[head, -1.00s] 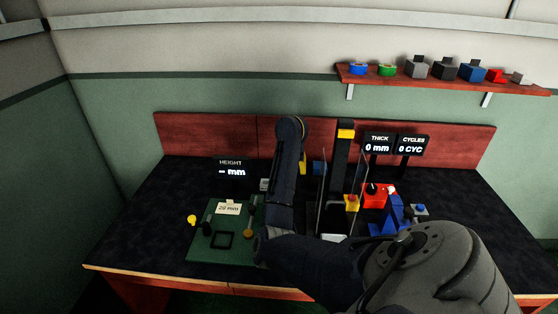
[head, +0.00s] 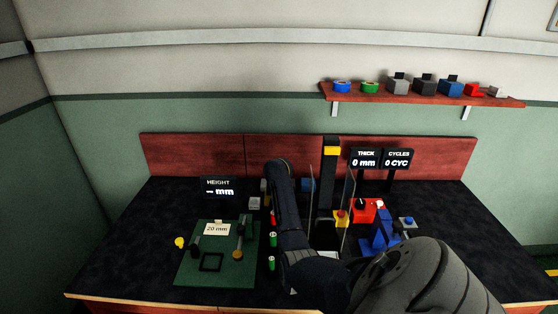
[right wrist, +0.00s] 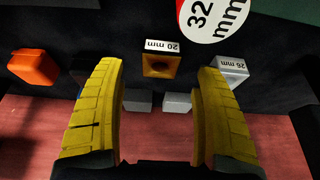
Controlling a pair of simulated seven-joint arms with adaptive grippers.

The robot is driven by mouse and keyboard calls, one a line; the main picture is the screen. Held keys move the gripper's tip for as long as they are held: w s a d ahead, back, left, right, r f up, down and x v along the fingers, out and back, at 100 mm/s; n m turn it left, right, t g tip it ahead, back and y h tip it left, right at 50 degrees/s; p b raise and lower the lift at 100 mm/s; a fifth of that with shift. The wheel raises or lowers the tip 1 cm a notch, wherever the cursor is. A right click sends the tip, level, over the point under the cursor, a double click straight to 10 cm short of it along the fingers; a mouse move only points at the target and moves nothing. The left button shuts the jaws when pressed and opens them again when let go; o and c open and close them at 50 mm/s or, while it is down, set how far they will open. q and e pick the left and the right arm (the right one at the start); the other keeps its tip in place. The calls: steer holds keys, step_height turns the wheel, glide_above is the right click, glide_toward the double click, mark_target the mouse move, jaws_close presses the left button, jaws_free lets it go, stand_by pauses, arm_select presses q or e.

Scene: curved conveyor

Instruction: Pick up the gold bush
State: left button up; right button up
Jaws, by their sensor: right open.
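In the right wrist view a gold block with a dark round hole (right wrist: 160,66), under a "20 mm" label, lies between and beyond my fingertips; it looks like the gold bush. My right gripper (right wrist: 158,78) is open, its two yellow fingers apart with nothing held between them. In the head view my right arm reaches over the middle of the bench, and its gripper is hidden behind the arm. I cannot pick out the bush there. My left gripper is not in view.
In the right wrist view an orange block (right wrist: 33,68) and a grey "26 mm" block (right wrist: 232,72) flank the bush. A red "32 mm" piece (right wrist: 212,18) is close. In the head view a green board (head: 215,272) lies left and a black-and-yellow post (head: 329,180) stands right.

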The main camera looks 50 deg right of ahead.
steer(key=shift+x, duration=2.6)
steer(key=shift+w, duration=0.1)
steer(key=shift+c, duration=0.3)
steer(key=shift+r, duration=0.1)
steer(key=c, duration=1.4)
steer(key=shift+o, duration=0.2)
